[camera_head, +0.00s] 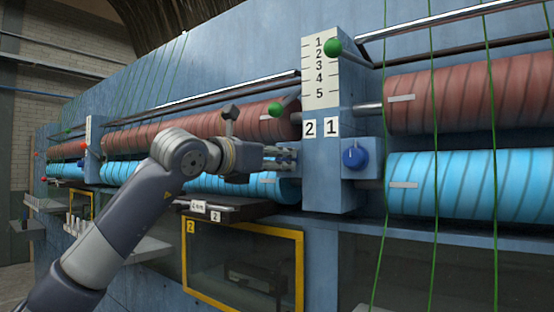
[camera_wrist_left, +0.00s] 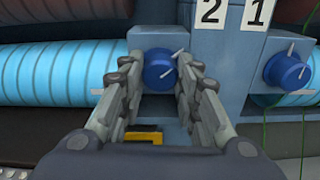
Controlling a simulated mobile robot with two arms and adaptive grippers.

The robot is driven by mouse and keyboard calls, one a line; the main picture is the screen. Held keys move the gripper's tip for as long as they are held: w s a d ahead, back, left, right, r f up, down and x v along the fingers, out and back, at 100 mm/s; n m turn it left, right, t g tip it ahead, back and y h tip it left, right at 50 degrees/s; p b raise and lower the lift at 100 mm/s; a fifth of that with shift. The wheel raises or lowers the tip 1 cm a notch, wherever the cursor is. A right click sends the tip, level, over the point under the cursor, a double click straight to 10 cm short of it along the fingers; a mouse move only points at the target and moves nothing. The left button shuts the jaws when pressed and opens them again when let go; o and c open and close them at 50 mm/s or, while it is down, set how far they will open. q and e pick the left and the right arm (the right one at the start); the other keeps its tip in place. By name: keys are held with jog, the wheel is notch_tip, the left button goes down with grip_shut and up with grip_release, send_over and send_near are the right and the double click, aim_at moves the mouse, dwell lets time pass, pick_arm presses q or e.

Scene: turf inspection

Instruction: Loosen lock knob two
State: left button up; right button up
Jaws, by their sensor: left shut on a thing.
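Lock knob two is the blue round knob (camera_wrist_left: 160,68) on the grey-blue housing, below and left of the "2" label (camera_wrist_left: 209,12) in the left wrist view. It has a white pointer mark toward the upper right. My left gripper (camera_wrist_left: 162,76) is shut on this knob, one finger on each side. In the head view my left gripper (camera_head: 284,156) reaches the left face of the post (camera_head: 325,185) and hides knob two. My right gripper is not in view.
Another blue knob (camera_head: 355,155) sits on the post's right side under the "1" label (camera_head: 331,127). Red rollers (camera_head: 470,95) and blue rollers (camera_head: 470,185) flank the post. Green-balled levers (camera_head: 332,47) stick out above. A dark shelf (camera_head: 240,212) lies below my left arm.

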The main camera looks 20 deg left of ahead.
pick_arm(q)
jog(key=m, duration=0.5)
jog(key=m+p, duration=0.1)
jog(key=m, duration=0.9)
jog(key=shift+r+p, duration=0.25)
jog(key=shift+p, duration=0.15)
jog(key=shift+a+m+p, duration=0.1)
jog(key=shift+m+p, duration=0.35)
jog(key=shift+m, duration=2.05)
jog(key=o, duration=1.1)
jog(key=shift+c, duration=0.2)
jog(key=shift+f, duration=0.1)
jog(key=shift+s, duration=0.1)
